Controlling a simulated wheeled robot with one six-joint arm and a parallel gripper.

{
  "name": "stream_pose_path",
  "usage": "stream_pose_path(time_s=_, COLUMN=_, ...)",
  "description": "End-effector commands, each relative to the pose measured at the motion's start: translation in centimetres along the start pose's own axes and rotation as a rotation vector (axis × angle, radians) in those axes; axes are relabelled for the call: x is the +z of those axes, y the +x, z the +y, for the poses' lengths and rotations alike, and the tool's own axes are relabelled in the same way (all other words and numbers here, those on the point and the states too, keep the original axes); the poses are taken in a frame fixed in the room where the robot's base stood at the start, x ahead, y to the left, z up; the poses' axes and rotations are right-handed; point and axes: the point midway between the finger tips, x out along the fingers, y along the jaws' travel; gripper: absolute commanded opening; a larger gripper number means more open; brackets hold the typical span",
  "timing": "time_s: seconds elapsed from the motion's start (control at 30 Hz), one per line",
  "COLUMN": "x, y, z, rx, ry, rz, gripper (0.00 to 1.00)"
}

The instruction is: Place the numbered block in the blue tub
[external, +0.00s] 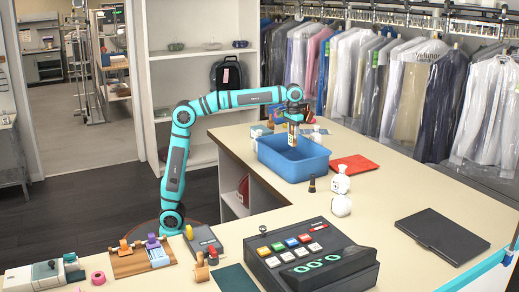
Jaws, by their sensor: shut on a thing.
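The blue tub (299,170) is an open rectangular bin on the cream counter, right of centre in the external view. My gripper (293,142) points straight down over the tub's opening, near its back part. It is shut on a small block, which I take to be the numbered block. The block is mostly hidden by the fingers, and no number can be read at this size. I cannot tell whether it touches the tub floor.
A red folder (355,166) lies right of the tub. A small dark bottle (312,184) and white round containers (341,205) stand in front. Small items crowd the counter behind the tub. A cash register (312,255) and a black laptop-like case (441,236) are nearer.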

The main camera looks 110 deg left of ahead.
Motion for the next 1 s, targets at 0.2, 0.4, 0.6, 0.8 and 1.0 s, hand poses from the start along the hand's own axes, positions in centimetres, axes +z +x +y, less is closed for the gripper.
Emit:
stream_pose_path(time_s=0.2, x=0.1, y=2.6, z=-0.1, rx=-0.001, ry=0.000, rz=-0.001, gripper=0.10)
stream_pose_path(time_s=0.4, x=0.0, y=5.8, z=-0.1, rx=0.000, ry=0.001, rz=-0.001, gripper=0.10)
stream_pose_path(time_s=0.6, x=0.0, y=7.3, z=-0.1, rx=0.000, ry=0.001, rz=0.001, gripper=0.10)
stream_pose_path(time_s=0.8, x=0.0, y=9.2, z=-0.1, rx=0.000, ry=0.001, rz=-0.001, gripper=0.10)
stream_pose_path(time_s=1.0, x=0.0, y=11.3, z=-0.1, rx=0.000, ry=0.001, rz=0.000, gripper=0.10)
